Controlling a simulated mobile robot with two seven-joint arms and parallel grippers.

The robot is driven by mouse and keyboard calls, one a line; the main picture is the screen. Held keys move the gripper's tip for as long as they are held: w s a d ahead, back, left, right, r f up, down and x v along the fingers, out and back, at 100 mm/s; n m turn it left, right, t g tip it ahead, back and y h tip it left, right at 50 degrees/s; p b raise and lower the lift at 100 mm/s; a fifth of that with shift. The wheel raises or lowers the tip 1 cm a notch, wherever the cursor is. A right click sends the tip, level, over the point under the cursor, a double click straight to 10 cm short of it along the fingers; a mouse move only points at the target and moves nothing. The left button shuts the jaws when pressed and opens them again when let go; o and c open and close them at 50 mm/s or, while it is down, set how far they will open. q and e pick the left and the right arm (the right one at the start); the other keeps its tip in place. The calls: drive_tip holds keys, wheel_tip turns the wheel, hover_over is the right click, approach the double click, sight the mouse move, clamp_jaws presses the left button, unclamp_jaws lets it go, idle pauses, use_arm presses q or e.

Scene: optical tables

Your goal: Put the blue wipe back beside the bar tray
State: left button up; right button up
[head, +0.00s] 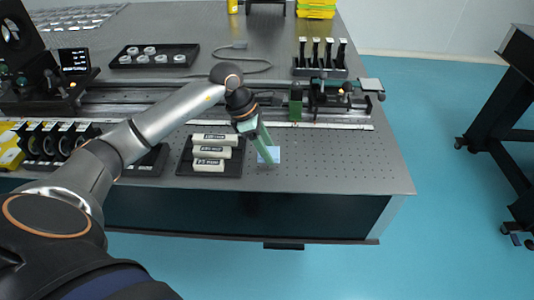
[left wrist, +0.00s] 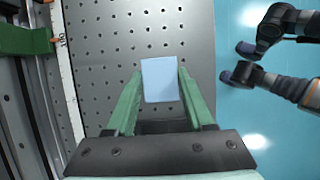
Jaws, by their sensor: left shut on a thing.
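The blue wipe (head: 274,154) is a small pale blue rectangle at the front part of the optical table, right of the bar tray (head: 240,170). In the left wrist view the wipe (left wrist: 160,82) lies between the two green fingers of my left gripper (left wrist: 160,75), which is shut on it. In the head view my left gripper (head: 266,152) points down at the wipe and partly covers it. I cannot tell whether the wipe touches the table. The dark bar tray holds 3 pale labelled bars.
The perforated tabletop (head: 340,165) is clear right of the wipe, up to its front and right edges. A rail with mounts (head: 330,100) runs behind. A black tray of white rings (head: 155,56) stands at the back left. Blue floor lies beyond.

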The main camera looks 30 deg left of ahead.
use_arm(q)
drive_tip(key=shift+f, duration=1.15)
drive_tip(key=shift+f, duration=0.25)
drive_tip(key=o, duration=1.3)
drive_tip(key=shift+r, duration=0.1)
drive_tip(key=shift+r, duration=0.1)
drive_tip(key=shift+a+r, duration=0.1)
drive_tip(key=shift+r, duration=0.15)
drive_tip(key=v, duration=1.1)
drive_tip(key=shift+r, duration=0.35)
drive_tip(key=shift+s, duration=0.15)
